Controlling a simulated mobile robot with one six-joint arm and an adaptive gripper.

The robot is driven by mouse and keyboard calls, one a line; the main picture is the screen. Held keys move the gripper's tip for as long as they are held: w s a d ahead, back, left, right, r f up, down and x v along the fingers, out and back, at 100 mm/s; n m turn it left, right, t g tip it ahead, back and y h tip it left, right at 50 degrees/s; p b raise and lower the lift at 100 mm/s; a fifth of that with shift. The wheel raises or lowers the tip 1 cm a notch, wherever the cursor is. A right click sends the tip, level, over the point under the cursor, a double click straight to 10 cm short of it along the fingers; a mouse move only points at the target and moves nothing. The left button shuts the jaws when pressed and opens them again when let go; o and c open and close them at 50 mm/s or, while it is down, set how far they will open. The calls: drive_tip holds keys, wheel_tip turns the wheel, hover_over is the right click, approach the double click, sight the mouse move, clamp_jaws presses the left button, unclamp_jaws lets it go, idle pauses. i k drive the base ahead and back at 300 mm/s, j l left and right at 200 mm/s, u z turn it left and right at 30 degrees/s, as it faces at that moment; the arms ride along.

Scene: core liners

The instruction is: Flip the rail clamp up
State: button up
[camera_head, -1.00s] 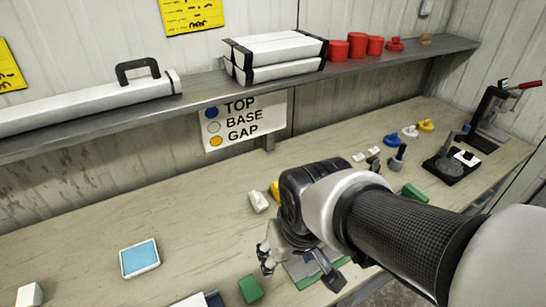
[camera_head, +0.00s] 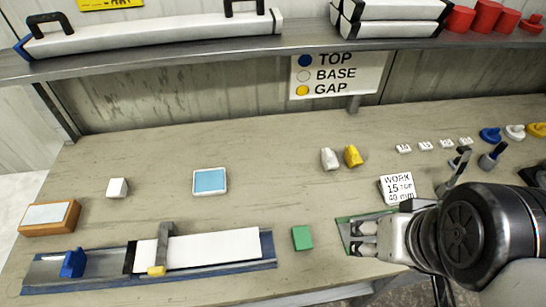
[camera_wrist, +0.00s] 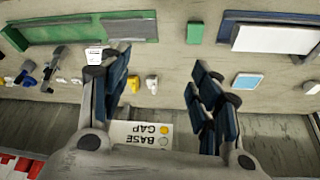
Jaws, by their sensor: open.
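The rail clamp (camera_head: 164,243) is a grey bar with a yellow end (camera_head: 157,270). It sits across the white core liner (camera_head: 215,249) on the blue-edged rail (camera_head: 205,283) at the front left of the bench. Its yellow end is at the near side of the liner, and I cannot tell its exact tilt. My gripper (camera_head: 362,238) is open and empty, well to the right of the clamp, over a green-edged plate (camera_head: 345,228). In the wrist view, my gripper's dark fingers (camera_wrist: 160,88) are apart. Part of the liner (camera_wrist: 275,38) shows there, but I cannot make out the clamp.
A blue stop (camera_head: 73,263) stands on the rail's left end. A green block (camera_head: 302,238) lies between rail and gripper. A blue-topped tray (camera_head: 210,181), white block (camera_head: 117,187) and work card (camera_head: 397,188) lie behind. The shelf (camera_head: 160,57) overhangs the back.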

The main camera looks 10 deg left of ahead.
sight(159, 271)
drive_tip(key=u, duration=2)
